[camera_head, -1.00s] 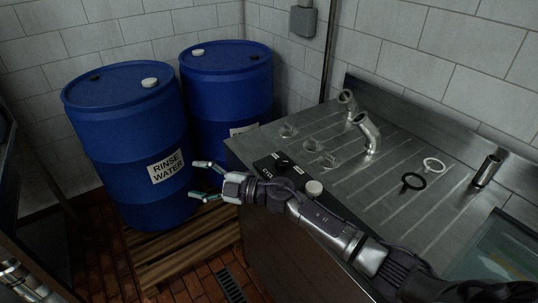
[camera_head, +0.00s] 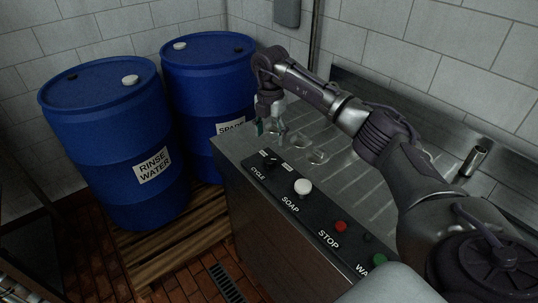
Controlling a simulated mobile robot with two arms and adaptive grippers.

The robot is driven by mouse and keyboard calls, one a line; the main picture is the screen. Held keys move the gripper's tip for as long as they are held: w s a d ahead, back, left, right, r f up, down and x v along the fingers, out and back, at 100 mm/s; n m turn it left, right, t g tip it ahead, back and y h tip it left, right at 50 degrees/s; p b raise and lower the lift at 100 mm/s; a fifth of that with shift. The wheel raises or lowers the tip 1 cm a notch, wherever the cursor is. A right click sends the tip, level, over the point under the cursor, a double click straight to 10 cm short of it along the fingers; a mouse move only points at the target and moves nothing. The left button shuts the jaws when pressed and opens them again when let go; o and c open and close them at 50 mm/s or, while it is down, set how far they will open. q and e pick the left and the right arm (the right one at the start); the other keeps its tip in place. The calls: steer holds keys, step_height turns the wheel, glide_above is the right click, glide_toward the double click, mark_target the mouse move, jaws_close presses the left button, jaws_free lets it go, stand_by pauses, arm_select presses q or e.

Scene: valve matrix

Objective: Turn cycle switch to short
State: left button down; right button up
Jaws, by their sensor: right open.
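The cycle switch (camera_head: 270,161) is a small dark knob at the far left end of the black control panel (camera_head: 316,216), above the word CYCLE. Small labels flank it, but they are too small to read and its setting is unclear. My right gripper (camera_head: 271,134) points down just behind and above the switch, fingers apart and empty. I cannot tell whether it touches anything. My left gripper is not in view.
A white SOAP knob (camera_head: 303,187), a red STOP button (camera_head: 341,227) and a green button (camera_head: 379,259) follow along the panel. Clear glass-like pieces (camera_head: 316,156) lie on the steel counter. Blue drums (camera_head: 107,140) stand at left on a wooden pallet (camera_head: 165,240).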

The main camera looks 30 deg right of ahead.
mark_target(270, 159)
step_height(270, 159, down, 9)
steer(key=shift+f+p, duration=0.1)
steer(key=shift+p, duration=0.75)
steer(key=c, duration=1.1)
steer(key=shift+c, duration=0.2)
